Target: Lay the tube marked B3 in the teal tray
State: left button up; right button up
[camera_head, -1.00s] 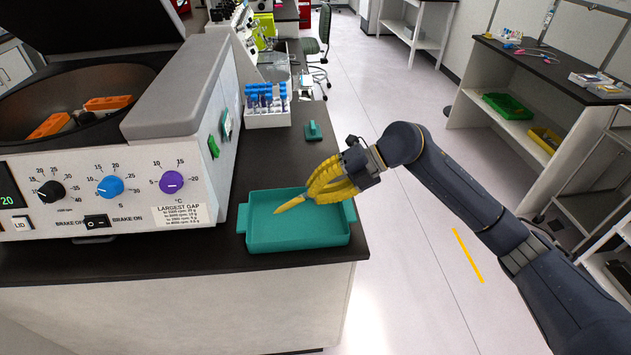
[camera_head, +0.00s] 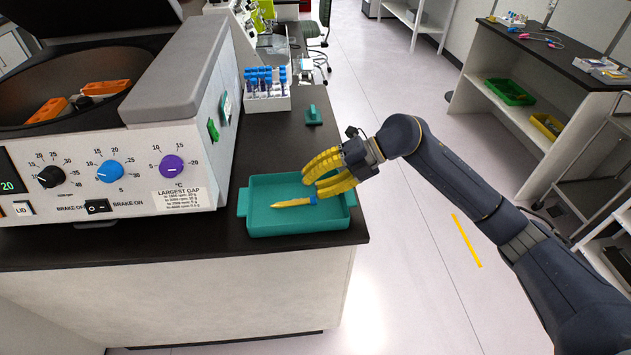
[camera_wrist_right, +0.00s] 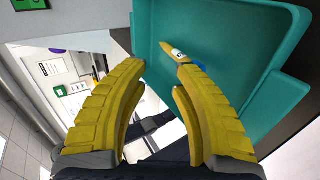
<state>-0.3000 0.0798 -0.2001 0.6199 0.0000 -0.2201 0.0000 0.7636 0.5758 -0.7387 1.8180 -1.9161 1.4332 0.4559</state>
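A yellow tube with a blue cap (camera_head: 293,202) lies in the teal tray (camera_head: 262,226), its tip toward the left. No marking on it can be read in the head view. In the right wrist view the tube (camera_wrist_right: 175,58) shows against the tray floor (camera_wrist_right: 225,35), partly behind one finger. My right gripper (camera_head: 312,183) has yellow ribbed fingers. They are spread apart with nothing between them, above the right part of the tray. In the right wrist view the fingers (camera_wrist_right: 158,75) also stand open. My left gripper is not in view.
A white rack (camera_head: 268,104) with several blue-capped tubes stands behind the tray, beside a small teal block (camera_head: 313,115). The centrifuge (camera_head: 150,150) with its lid up stands close on the left. The bench's right edge is near the tray.

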jog(key=v, duration=1.2)
dwell(0.9)
